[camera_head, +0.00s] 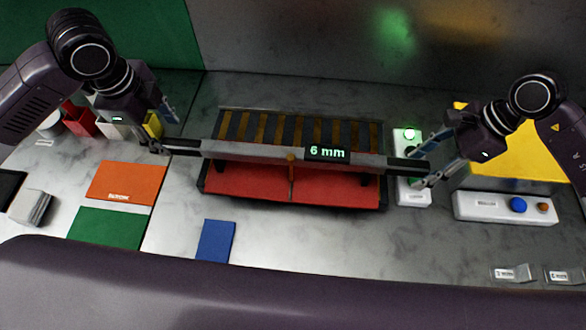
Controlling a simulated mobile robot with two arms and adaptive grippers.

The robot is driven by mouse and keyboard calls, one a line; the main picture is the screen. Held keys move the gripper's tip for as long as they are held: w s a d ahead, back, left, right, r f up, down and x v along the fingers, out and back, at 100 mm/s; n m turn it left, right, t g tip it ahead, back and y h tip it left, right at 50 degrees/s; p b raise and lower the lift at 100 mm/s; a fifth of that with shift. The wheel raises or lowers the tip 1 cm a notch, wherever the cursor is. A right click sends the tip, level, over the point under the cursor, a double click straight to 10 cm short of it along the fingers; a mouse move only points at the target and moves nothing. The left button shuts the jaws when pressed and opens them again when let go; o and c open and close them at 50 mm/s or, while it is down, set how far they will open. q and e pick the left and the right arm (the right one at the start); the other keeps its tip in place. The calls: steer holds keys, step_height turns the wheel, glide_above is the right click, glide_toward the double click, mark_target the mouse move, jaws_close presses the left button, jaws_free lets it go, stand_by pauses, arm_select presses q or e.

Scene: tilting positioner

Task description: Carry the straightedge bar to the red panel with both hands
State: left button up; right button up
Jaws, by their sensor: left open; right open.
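The straightedge bar (245,152) is a long grey bar with dark ends and a lit display reading 6 mm. It spans left to right across the positioner, just behind the red panel (240,184) in the picture. I cannot tell whether it touches the panel or what it rests on. My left gripper (163,130) is open at the bar's left dark end. My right gripper (419,165) is open, with its fingers on either side of the bar's right dark end. The exact contact at both ends is unclear.
A slatted bed (265,127) lies behind the bar. An orange mat (126,182), a green mat (108,228) and a blue pad (216,240) lie front left. A white box with a lit green button (409,134) and a control box with a blue button (487,207) stand right.

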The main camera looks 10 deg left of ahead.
arm_select(q)
steer(key=r, duration=0.3)
steer(key=s+r, duration=0.1)
steer(key=r, duration=0.1)
steer(key=shift+s+r, duration=0.1)
steer(key=shift+r, duration=0.3)
arm_select(e)
steer(key=v, duration=1.2)
steer(key=shift+f, duration=0.1)
